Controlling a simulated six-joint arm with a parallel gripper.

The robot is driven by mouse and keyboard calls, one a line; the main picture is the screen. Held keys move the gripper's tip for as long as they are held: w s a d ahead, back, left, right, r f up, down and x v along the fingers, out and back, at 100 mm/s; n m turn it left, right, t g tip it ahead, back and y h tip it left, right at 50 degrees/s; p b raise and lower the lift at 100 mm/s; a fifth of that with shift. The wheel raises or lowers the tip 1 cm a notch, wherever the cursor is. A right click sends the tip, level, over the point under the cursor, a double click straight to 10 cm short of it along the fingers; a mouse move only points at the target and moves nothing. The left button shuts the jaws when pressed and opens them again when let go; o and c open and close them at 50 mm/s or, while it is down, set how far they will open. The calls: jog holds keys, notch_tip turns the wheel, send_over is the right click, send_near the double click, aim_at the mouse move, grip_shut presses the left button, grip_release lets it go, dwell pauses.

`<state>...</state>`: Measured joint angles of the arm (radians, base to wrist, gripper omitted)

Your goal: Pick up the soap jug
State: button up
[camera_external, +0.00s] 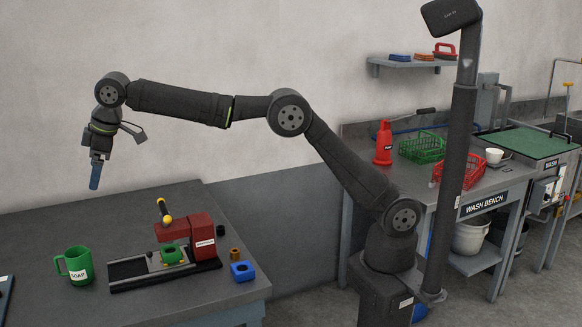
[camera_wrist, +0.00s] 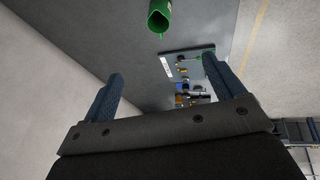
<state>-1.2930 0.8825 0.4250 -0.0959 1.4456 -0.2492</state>
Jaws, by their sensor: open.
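The soap jug (camera_external: 77,265) is a green mug-shaped jug with a handle on its left and a white label reading SOAP. It stands upright on the grey table at the left in the external view. It also shows at the top of the wrist view (camera_wrist: 159,16), seen from above. My gripper (camera_external: 95,176) is above the table, higher than the jug and apart from it, pointing down. In the wrist view my gripper's two blue fingers (camera_wrist: 160,90) are spread wide with nothing between them.
A red and black machine (camera_external: 187,236) with a yellow-knobbed lever and a green part stands right of the jug. A blue block (camera_external: 242,271) and a small brown nut (camera_external: 235,254) lie beside it. The wash bench (camera_external: 485,192) is far right. The table's back left is clear.

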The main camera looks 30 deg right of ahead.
jog(key=m, duration=0.5)
send_near(82, 261)
jog(key=shift+g, duration=0.3)
jog(key=shift+w+d+x, duration=0.1)
jog(key=shift+w+x, duration=0.3)
jog(key=shift+x, duration=1.6)
jog(key=shift+w+d+x, duration=0.1)
jog(key=shift+w+x, duration=0.35)
jog(key=shift+x, duration=1.6)
jog(key=shift+w+x, duration=0.4)
jog(key=shift+x, duration=1.6)
jog(key=shift+r, duration=0.1)
jog(key=c, duration=1.3)
jog(key=shift+o, duration=0.2)
jog(key=shift+r, duration=0.1)
